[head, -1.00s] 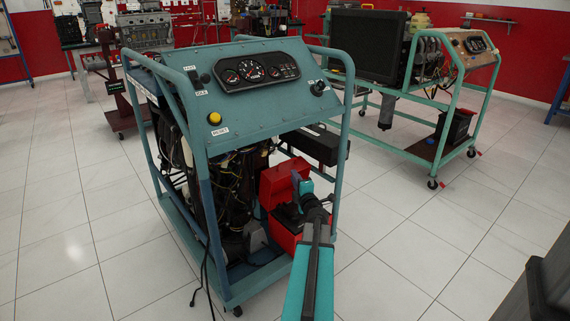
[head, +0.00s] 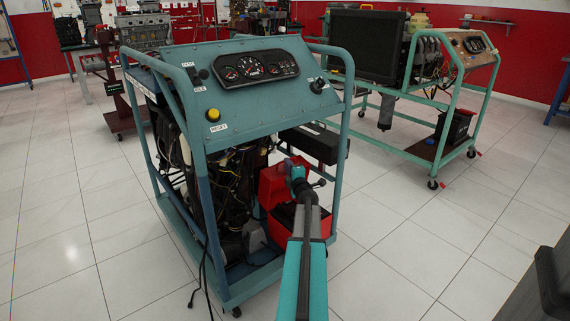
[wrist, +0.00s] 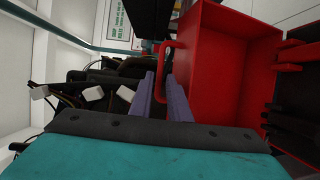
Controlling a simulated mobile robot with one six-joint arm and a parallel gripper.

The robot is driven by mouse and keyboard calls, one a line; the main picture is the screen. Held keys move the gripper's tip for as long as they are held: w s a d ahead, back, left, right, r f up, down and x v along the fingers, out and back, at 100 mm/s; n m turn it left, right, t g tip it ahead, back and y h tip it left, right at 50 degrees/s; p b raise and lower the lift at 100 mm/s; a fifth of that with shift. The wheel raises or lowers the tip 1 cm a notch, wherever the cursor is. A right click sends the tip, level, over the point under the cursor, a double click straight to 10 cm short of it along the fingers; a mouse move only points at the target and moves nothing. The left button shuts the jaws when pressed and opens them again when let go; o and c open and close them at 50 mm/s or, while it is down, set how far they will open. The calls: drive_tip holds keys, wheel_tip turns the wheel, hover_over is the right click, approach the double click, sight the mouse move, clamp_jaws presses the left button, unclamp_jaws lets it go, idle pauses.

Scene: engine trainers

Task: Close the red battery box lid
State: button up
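The red battery box (head: 312,222) sits low inside the teal engine trainer frame, with its lid (head: 270,186) standing raised at the back left. In the wrist view the lid (wrist: 222,70) fills the right half, with a thin red handle (wrist: 163,60) on its left edge. My gripper (head: 289,165) is at the upper part of the lid in the head view. In the wrist view its two purple-grey fingers (wrist: 162,78) stand a small gap apart, their tips at the handle's lower end. The gripper does not grip anything visibly.
The trainer's gauge panel (head: 255,90) overhangs the box, and a frame post (head: 341,150) stands just right of my arm. Dark cables and white connectors (wrist: 95,93) lie left of the fingers. A second trainer (head: 440,155) stands back right. Tiled floor between is free.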

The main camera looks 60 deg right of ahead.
drive_tip(key=shift+b+x, duration=0.5)
drive_tip(key=shift+x, duration=1.65)
drive_tip(key=shift+c, duration=0.3)
clamp_jaws()
